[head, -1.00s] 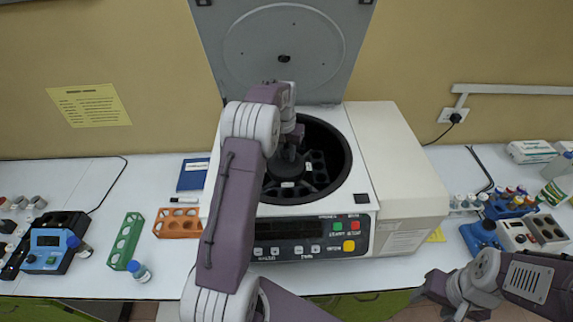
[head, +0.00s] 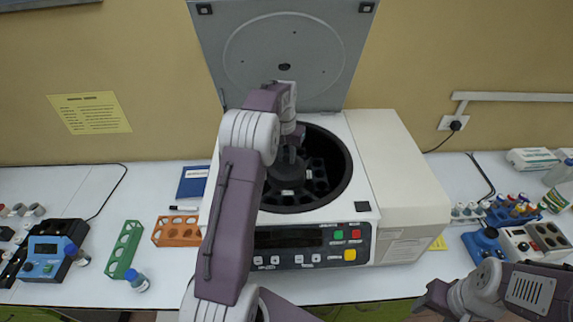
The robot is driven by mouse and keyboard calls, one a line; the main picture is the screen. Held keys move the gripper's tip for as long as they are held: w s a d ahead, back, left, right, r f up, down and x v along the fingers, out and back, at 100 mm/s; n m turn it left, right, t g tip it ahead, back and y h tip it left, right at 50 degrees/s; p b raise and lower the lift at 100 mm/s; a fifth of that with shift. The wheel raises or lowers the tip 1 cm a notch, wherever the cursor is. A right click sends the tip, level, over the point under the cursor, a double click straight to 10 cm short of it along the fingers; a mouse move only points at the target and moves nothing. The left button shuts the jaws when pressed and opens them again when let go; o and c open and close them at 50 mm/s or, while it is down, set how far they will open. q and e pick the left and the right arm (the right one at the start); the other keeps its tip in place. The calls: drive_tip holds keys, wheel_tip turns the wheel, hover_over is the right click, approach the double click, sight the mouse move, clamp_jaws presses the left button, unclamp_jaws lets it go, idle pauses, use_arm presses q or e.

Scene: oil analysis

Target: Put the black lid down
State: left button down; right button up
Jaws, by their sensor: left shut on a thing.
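My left gripper (head: 289,156) is inside the open bowl of the centrifuge (head: 330,208), over the rotor. It is shut on the black lid (head: 286,176), a dark round disc at its fingertips. Black on black makes it hard to tell whether the lid touches the rotor (head: 318,178) or hangs just above it. Rotor holes show to the right of the lid. My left forearm hides the bowl's left side. My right gripper (head: 432,297) is at the lower right, by the table's front edge, away from the centrifuge; its fingers are too unclear to judge.
The centrifuge's grey cover (head: 285,60) stands raised behind the bowl. Bare white table (head: 60,184) shows at the left.

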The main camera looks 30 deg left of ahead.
sight(287, 158)
use_arm(q)
wheel_tip(287, 158, up, 8)
drive_tip(key=shift+f, duration=0.1)
